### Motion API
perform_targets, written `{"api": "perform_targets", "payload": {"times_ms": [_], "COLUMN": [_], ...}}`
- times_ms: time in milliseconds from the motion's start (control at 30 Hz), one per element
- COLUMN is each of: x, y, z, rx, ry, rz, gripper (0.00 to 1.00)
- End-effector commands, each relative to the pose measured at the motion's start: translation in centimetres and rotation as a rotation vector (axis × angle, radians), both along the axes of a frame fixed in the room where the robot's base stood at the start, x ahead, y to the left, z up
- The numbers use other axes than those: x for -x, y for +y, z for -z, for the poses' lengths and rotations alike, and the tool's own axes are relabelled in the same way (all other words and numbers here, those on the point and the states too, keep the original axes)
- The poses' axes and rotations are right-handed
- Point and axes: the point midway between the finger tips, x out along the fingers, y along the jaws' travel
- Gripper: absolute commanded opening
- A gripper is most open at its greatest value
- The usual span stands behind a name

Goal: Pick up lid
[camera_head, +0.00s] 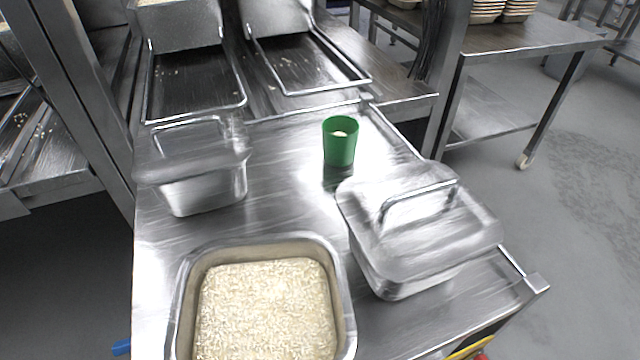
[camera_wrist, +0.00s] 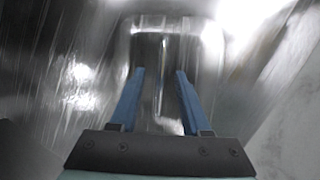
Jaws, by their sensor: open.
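In the head view, a metal container with a flat lid (camera_head: 365,213) and a raised bar handle (camera_head: 415,197) stands at the right of the steel table. A second lidded container (camera_head: 205,188) stands at the left, its lid (camera_head: 175,170) also with a bar handle. In the wrist view, my gripper (camera_wrist: 159,71) is open, its two blue fingers apart and pointing at a shiny lid (camera_wrist: 207,45). The lid's handle bar (camera_wrist: 160,80) shows between the fingers. I cannot tell which of the two lids this is, or how far away it is.
An open metal container of rice (camera_head: 265,310) sits at the table's front. A green cup (camera_head: 340,143) stands behind the lidded containers. Two metal trays (camera_head: 195,85) (camera_head: 305,62) lie at the back. Bare tabletop (camera_head: 285,205) shows in the middle.

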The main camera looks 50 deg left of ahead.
Motion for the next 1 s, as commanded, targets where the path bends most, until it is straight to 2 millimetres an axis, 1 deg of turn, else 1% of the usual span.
{"api": "perform_targets", "payload": {"times_ms": [833, 867, 1000], "x": [0.03, 0.03, 0.04], "y": [-0.04, -0.04, -0.03], "z": [0.46, 0.46, 0.45], "rx": [0.001, 0.001, 0.001], "ry": [0.000, 0.000, 0.000], "rz": [0.000, 0.000, 0.000], "gripper": [0.47, 0.44, 0.18]}}
